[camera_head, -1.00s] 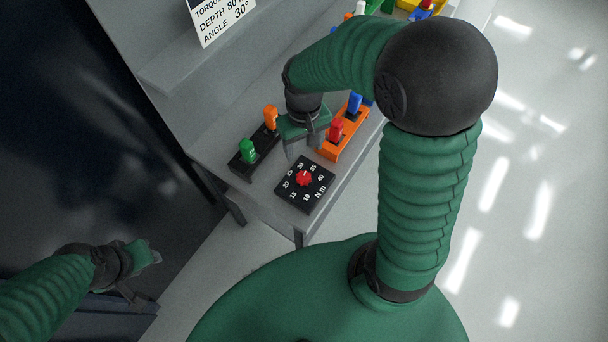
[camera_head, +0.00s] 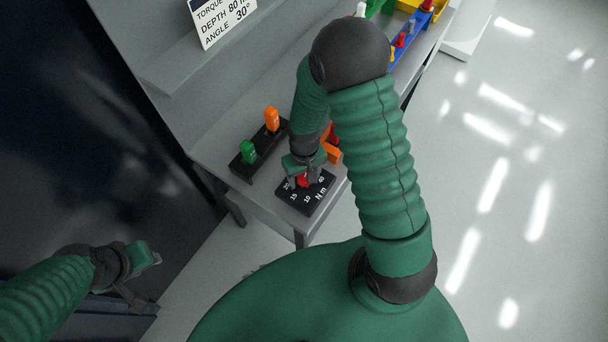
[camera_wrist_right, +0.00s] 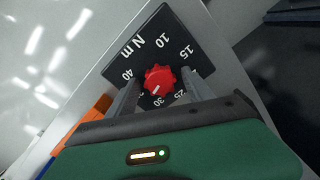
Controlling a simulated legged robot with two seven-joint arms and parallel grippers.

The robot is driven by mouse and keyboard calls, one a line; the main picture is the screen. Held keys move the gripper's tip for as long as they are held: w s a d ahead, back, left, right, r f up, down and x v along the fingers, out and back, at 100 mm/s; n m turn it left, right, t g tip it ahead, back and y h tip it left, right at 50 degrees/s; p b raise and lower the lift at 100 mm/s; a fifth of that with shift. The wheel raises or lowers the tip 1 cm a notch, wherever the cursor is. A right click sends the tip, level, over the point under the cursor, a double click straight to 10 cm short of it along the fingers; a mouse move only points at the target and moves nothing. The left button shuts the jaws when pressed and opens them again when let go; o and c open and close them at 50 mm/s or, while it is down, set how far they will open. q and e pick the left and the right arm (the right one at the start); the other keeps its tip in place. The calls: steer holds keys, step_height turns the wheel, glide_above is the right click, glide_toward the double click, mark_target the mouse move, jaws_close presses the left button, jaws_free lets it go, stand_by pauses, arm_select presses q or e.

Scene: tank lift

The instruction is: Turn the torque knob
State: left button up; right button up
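The torque knob (camera_wrist_right: 157,80) is red and toothed, on a black dial plate (camera_head: 317,199) with white numbers and "N m". In the right wrist view its white mark points towards the 30. My right gripper (camera_head: 302,181) is over the dial. In the wrist view, my right gripper's fingers (camera_wrist_right: 159,88) stand open on either side of the knob, with a gap showing on both sides. In the head view the gripper partly hides the knob and numbers. My left gripper (camera_head: 143,272) is far off at the lower left, away from the dial; its opening is unclear.
The dial sits near the end of a grey bench (camera_head: 268,205). A black holder (camera_head: 243,168) with a green piece (camera_head: 248,152) and an orange piece (camera_head: 271,119) is beside it. An orange block (camera_head: 331,153) is close behind my right gripper. A sign (camera_head: 222,20) stands behind.

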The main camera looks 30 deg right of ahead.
jaws_close()
steer(key=shift+r+n, duration=0.1)
steer(key=shift+n, duration=0.3)
steer(key=shift+n+p, duration=0.8)
steer(key=shift+n, duration=1.6)
steer(key=shift+o, duration=0.2)
jaws_free()
